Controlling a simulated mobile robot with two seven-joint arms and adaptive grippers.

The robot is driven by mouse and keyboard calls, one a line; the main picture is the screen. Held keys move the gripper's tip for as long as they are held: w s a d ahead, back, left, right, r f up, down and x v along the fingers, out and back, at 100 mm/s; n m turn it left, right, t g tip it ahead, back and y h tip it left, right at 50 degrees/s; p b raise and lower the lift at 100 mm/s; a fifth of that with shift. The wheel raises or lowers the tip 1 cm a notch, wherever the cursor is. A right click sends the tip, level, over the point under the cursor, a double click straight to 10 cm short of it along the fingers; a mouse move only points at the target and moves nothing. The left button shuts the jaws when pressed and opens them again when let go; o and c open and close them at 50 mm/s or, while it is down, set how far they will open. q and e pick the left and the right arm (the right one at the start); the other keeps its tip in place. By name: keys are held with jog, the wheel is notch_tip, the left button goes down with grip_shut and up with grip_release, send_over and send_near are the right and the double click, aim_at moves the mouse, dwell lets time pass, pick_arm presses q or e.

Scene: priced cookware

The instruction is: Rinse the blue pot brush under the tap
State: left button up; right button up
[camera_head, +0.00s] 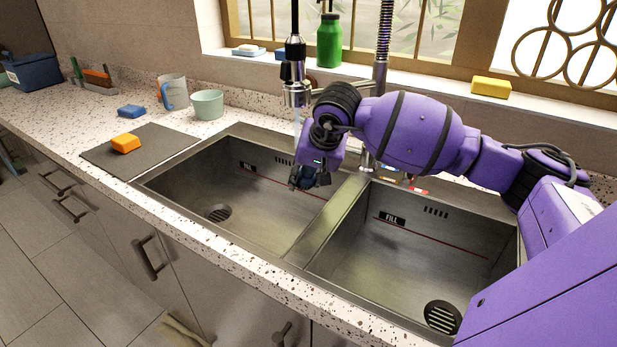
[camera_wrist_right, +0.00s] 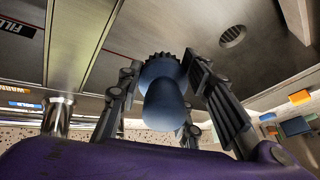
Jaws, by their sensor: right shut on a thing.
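The blue pot brush (camera_wrist_right: 165,100) sits between the fingers of my right gripper (camera_head: 311,180). The right wrist view shows its rounded blue handle and dark bristles, with the fingers of my right gripper (camera_wrist_right: 164,75) closed on either side. In the head view the brush is mostly hidden by the gripper. The gripper is over the left basin, near the divider, below the tap (camera_head: 297,88). A pale stream seems to fall from the tap behind my wrist; whether it meets the brush is hidden. My left gripper is out of view.
The left basin (camera_head: 185,190) and right basin (camera_head: 400,255) look empty. A green bottle (camera_head: 329,42) stands on the sill.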

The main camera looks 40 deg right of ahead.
jog(key=shift+s, duration=0.1)
